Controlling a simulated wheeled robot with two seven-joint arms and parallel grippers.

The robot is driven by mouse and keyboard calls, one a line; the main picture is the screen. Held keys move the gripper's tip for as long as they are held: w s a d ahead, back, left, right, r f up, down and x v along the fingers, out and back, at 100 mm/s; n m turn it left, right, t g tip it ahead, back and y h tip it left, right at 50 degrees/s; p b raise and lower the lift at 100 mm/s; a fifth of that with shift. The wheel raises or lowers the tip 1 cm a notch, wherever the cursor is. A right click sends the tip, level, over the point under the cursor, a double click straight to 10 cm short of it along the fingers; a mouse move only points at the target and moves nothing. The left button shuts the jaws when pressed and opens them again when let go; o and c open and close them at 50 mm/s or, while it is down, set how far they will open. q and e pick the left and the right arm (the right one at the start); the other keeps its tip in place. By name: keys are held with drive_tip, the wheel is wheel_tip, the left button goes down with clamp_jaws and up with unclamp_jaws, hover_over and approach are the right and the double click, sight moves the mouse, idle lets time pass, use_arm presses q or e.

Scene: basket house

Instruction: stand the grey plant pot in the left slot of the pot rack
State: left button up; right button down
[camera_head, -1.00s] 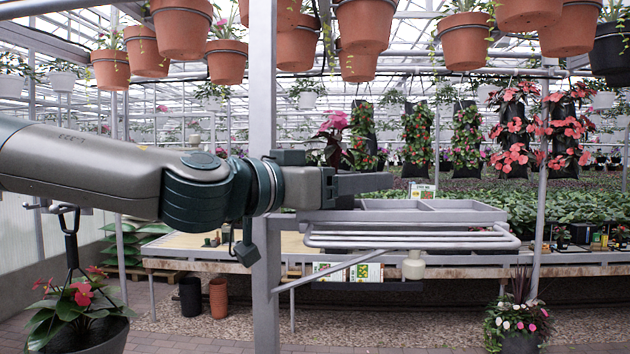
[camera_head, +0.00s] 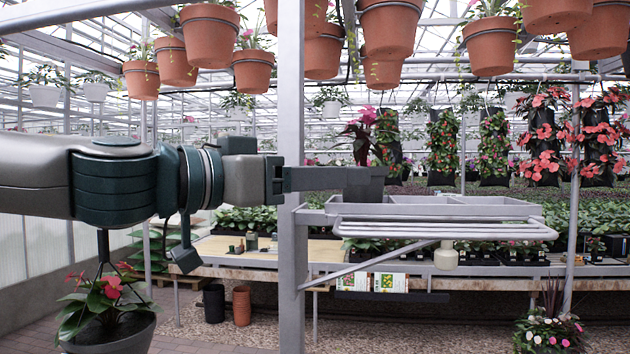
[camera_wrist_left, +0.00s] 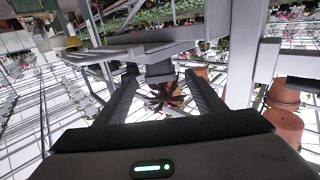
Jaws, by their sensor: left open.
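The grey plant pot (camera_head: 379,188) holds a dark-leaved plant with a pink flower. My left gripper (camera_head: 358,178) comes in level from the left, open, with a finger in front of part of the pot. In the left wrist view the pot (camera_wrist_left: 158,71) shows between and beyond the two spread fingertips, apparently clear of both. My right gripper is not in view.
A grey post (camera_head: 291,120) stands just left of the rack, behind my left arm. Terracotta pots (camera_head: 390,28) hang overhead. A hanging pot with red flowers (camera_head: 110,325) is at lower left. A long plant bench (camera_head: 225,256) runs behind the rack.

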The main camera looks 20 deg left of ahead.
use_arm(q)
drive_tip(key=shift+s+a, duration=0.35)
drive_tip(key=shift+s, duration=0.25)
drive_tip(key=shift+f, duration=0.1)
idle(0.3)
